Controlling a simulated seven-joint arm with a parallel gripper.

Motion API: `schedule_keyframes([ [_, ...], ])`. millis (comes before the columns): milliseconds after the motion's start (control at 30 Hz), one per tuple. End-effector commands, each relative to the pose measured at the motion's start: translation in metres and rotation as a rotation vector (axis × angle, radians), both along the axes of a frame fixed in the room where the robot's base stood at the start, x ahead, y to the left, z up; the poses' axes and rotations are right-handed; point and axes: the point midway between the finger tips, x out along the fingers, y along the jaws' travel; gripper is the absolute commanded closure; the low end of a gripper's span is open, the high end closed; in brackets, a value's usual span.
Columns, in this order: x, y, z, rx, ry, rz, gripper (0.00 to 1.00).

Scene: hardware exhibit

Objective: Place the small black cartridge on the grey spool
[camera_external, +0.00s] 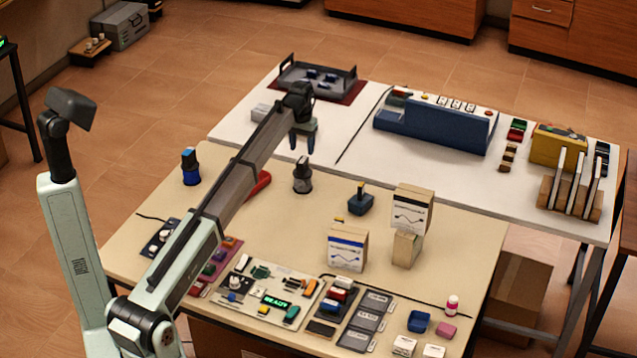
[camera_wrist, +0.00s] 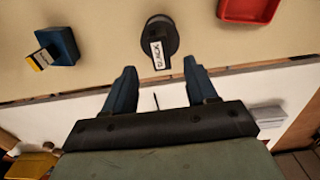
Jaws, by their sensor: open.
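A dark grey spool (camera_external: 302,187) stands upright on the beige table, below my gripper in the external view. It also shows in the wrist view (camera_wrist: 170,24) as a dark round shape. A small black cartridge (camera_external: 301,165) with a pale label appears to stand on top of the spool; in the wrist view its white label (camera_wrist: 156,55) reads "BLACK". The exact contact between them is hard to see. My gripper (camera_external: 303,149) is open and empty, above the cartridge. In the wrist view the cartridge is just ahead of the fingertips (camera_wrist: 159,72), between their lines and apart from them.
A blue holder (camera_external: 360,205) with a yellow-labelled piece stands to the right, a red tray (camera_external: 260,184) to the left. A blue spool-like item (camera_external: 190,177) is farther left. Upright boxes (camera_external: 346,248) stand nearer. The white table (camera_external: 345,135) adjoins behind.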

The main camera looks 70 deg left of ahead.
Motion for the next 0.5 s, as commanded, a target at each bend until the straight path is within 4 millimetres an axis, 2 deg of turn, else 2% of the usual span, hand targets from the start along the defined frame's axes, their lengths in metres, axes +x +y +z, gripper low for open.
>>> schedule_keyframes([
  [100, 0.001, 0.001, 0.022, 0.001, -0.001, 0.000, 0.43],
  [200, 0.001, 0.001, 0.035, 0.001, -0.001, 0.000, 0.43],
  [333, 0.000, 0.000, 0.047, 0.001, -0.001, 0.000, 0.43],
  [500, 0.000, 0.000, 0.053, -0.001, 0.001, 0.000, 0.43],
])
